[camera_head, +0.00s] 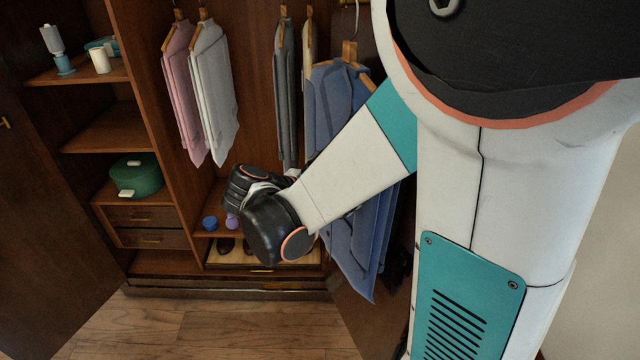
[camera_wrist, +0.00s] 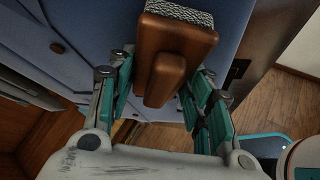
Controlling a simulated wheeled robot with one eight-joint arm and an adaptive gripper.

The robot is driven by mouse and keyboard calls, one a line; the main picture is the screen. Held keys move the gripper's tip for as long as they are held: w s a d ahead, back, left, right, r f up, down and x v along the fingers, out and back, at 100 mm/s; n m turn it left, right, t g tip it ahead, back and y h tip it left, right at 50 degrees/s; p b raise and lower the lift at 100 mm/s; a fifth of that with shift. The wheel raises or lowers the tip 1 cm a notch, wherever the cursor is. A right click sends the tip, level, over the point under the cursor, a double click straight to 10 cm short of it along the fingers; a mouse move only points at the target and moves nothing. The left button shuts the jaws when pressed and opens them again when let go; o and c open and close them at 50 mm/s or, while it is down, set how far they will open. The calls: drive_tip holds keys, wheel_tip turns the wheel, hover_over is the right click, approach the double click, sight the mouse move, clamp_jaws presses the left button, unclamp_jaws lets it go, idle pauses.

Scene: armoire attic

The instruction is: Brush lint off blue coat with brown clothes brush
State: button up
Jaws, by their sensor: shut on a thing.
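The blue coat (camera_head: 330,105) hangs at the right of the armoire on a wooden hanger, partly hidden behind my arm. In the wrist view its blue cloth (camera_wrist: 82,28) fills the upper left. The brown clothes brush (camera_wrist: 178,38) shows in the wrist view, with a wooden back and handle and grey bristles at its top edge. My gripper (camera_wrist: 160,88) is shut on the brush handle, teal fingers on both sides. The bristle end is close to the coat; I cannot tell if it touches. No lint can be made out. The head view hides the gripper and brush behind my arm.
Pink and white shirts (camera_head: 212,95) and a dark garment (camera_head: 285,100) hang left of the coat. An open door (camera_head: 45,200) stands at far left. The wooden floor (camera_head: 240,325) in front is clear.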

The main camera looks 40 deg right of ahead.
drive_tip(key=shift+w+a, duration=0.15)
drive_tip(key=shift+a, duration=0.85)
drive_tip(key=shift+w+a, duration=0.2)
drive_tip(key=shift+a, duration=0.75)
drive_tip(key=shift+w+a, duration=0.15)
drive_tip(key=shift+a, duration=0.85)
drive_tip(key=shift+a, duration=0.1)
drive_tip(key=shift+w+a+b, duration=0.15)
drive_tip(key=shift+a, duration=0.55)
drive_tip(key=shift+w+a+b, duration=0.1)
drive_tip(key=shift+a+b, duration=0.05)
drive_tip(key=shift+a, duration=0.55)
drive_tip(key=shift+f, duration=0.1)
